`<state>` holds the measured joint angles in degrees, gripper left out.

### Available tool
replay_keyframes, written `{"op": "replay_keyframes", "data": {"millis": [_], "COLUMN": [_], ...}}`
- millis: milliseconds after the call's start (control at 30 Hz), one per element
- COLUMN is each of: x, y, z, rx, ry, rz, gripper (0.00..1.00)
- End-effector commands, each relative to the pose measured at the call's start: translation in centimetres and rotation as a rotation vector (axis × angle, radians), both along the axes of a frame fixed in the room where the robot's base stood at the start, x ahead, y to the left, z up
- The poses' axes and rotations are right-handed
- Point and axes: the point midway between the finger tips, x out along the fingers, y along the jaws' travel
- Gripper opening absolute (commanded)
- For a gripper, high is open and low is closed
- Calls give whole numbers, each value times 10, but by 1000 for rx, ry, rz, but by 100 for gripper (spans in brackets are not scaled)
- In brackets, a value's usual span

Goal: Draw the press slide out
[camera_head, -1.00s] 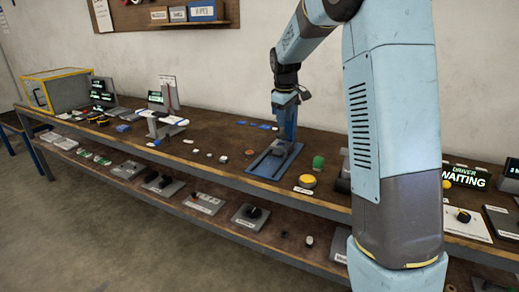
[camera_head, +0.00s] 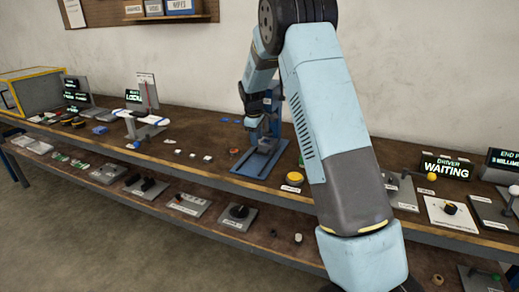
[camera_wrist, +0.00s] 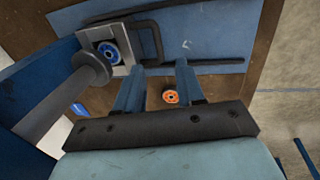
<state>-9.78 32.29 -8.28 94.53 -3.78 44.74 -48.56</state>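The blue press (camera_head: 270,120) stands on its blue base plate (camera_head: 252,164) on the bench's top. In the wrist view, the press slide (camera_wrist: 118,50) is a grey block with a blue round part (camera_wrist: 107,52) in its seat and a black loop handle (camera_wrist: 152,32) on its right side. The grey cylindrical ram (camera_wrist: 70,95) is beside the block. My gripper (camera_wrist: 165,68) is open, its two blue fingers apart, with the handle just beyond the tips. I cannot tell whether they touch it. In the head view, my gripper is hard to make out against the press.
A yellow button (camera_head: 294,178) stands to the right of the press, near the bench's front edge. A small orange round part (camera_wrist: 170,96) shows between the fingers in the wrist view. Small white pieces (camera_head: 178,153) lie left of the press. A "DRIVER WAITING" display (camera_head: 446,168) stands farther right.

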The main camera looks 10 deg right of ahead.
Motion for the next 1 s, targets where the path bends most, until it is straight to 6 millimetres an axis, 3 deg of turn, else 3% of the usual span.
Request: {"op": "replay_keyframes", "data": {"millis": [200, 400, 800, 1000], "x": [5, 9, 10, 10], "y": [-4, -6, -7, -7], "z": [-36, -55, -61, -61], "rx": [0, 1, 0, 0], "ry": [2, 1, 0, 0], "rz": [0, 0, -1, -1], "gripper": [38, 38, 38, 20]}}
